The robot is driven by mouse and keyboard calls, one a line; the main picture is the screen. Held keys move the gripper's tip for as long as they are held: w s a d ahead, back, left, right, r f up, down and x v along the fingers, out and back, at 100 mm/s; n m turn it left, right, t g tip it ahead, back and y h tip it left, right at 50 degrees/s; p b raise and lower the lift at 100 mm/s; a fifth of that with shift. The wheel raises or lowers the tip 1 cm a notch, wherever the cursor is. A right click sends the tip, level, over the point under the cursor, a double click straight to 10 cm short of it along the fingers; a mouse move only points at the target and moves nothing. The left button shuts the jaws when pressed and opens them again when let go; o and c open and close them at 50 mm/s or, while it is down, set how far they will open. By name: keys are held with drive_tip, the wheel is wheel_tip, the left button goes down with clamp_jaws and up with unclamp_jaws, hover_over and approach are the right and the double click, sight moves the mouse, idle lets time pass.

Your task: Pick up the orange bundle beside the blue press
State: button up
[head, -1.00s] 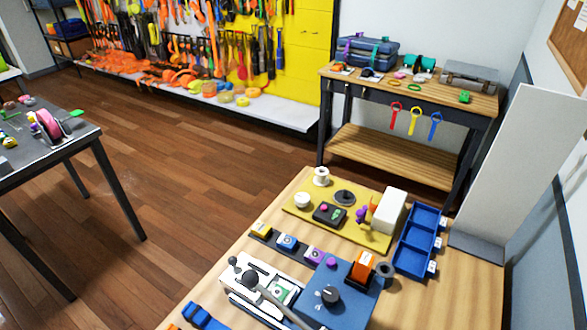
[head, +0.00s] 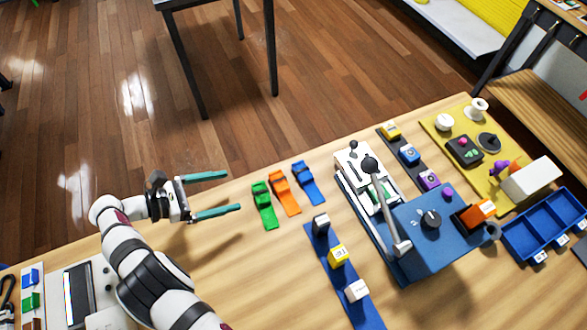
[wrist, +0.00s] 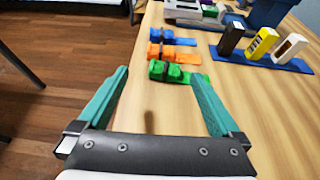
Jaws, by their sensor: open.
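The orange bundle (head: 284,190) lies flat on the wooden table, to the left of the blue press (head: 428,232) in the head view. It sits between a green bundle (head: 263,206) and a blue bundle (head: 306,183), with narrow gaps. It also shows in the wrist view (wrist: 172,52), behind the green bundle (wrist: 178,74) and in front of the blue one (wrist: 172,38). My gripper (head: 234,192) is open and empty, its teal fingers to the left of the bundles and pointing toward them. In the wrist view the bundles show ahead, beyond its fingertips (wrist: 160,76).
A blue strip (head: 345,272) with black, yellow and white blocks stands right of the bundles. A lever device (head: 372,188) adjoins the press. A yellow board (head: 470,135) and blue tray (head: 548,228) are farther right. The table between my gripper and the green bundle is clear.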

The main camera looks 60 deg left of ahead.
sight(279, 180)
drive_tip(key=x, duration=1.5)
drive_tip(key=shift+r, duration=0.1)
drive_tip(key=c, duration=1.4)
drive_tip(key=shift+r, duration=0.1)
